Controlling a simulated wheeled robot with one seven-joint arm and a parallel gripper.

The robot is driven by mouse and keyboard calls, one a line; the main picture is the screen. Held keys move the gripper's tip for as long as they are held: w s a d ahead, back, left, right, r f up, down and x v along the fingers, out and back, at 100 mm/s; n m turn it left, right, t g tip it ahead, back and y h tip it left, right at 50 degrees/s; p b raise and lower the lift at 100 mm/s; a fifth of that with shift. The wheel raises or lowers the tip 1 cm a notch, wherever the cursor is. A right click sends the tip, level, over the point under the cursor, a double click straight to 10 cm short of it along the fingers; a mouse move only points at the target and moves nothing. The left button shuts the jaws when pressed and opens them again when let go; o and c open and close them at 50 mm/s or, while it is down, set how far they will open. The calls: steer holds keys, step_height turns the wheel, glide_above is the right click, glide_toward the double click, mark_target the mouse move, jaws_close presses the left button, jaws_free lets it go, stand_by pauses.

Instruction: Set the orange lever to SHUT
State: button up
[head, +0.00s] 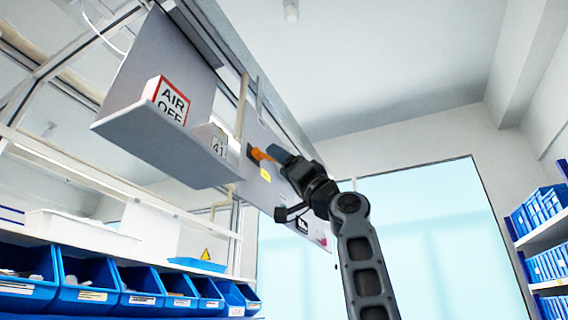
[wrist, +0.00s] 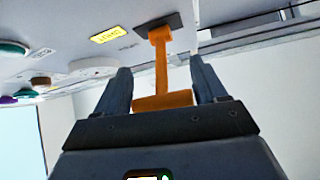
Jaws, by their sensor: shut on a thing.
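The orange lever (head: 259,154) is on the grey panel (head: 257,133) in the head view, partly hidden by my gripper (head: 276,153). In the wrist view the lever (wrist: 162,65) is T-shaped: its stem runs from a dark square mount to a crossbar lying between the fingers of my gripper (wrist: 163,88). My gripper is shut on the lever. A yellow label (wrist: 108,35) sits beside the mount on the panel; its lettering is too small to read surely. It also shows in the head view (head: 265,175).
A grey shelf (head: 165,148) with an AIR OFF sign (head: 167,101) juts out left of the lever. Coloured round knobs (wrist: 40,81) lie along the panel. Blue bins (head: 85,285) line the lower left.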

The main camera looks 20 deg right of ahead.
steer(key=shift+w+a+f, duration=0.15)
steer(key=shift+w+f, duration=0.05)
steer(key=shift+w, duration=0.05)
steer(key=o, duration=1.3)
steer(key=shift+w, duration=0.15)
steer(key=shift+o, duration=0.6)
steer(key=b+v, duration=0.2)
steer(key=v, duration=0.6)
